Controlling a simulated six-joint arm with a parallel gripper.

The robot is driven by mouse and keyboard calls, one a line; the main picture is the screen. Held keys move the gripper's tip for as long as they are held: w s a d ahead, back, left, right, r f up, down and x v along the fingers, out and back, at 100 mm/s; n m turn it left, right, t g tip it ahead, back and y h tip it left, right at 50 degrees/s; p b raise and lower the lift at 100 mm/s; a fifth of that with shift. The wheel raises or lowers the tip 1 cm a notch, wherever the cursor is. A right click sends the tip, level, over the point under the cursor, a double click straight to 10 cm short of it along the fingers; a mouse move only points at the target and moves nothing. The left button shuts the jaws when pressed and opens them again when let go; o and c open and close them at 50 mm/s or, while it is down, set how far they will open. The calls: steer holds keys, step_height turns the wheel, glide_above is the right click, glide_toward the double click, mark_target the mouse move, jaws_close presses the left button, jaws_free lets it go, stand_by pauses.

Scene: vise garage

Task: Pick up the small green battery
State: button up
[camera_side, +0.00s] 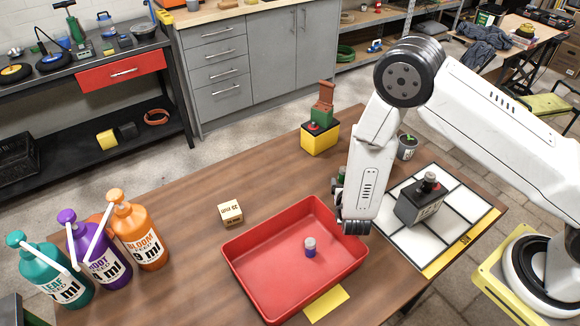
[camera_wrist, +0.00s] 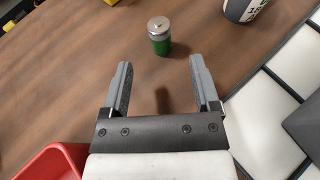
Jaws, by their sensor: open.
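The small green battery (camera_wrist: 160,44) stands upright on the brown table, with a silver top, in the wrist view. In the side view a sliver of it (camera_side: 340,179) shows at the left edge of my arm, which hides the rest. My gripper (camera_wrist: 160,66) is open and empty, its two fingers apart. The battery is beyond the fingertips, roughly centred between them and not touched. In the side view my gripper (camera_side: 353,227) hangs over the table by the red tray's right corner, its fingers hard to make out.
A red tray (camera_side: 265,302) holds a purple, white-topped battery (camera_side: 310,248). A grey box with a knob (camera_side: 420,202) sits on a white tiled mat (camera_side: 455,203) at right.

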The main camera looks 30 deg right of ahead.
mark_target(344, 175)
steer(key=shift+x, duration=1.1)
steer(key=shift+x, duration=2.65)
steer(key=shift+f, duration=0.1)
jaws_close()
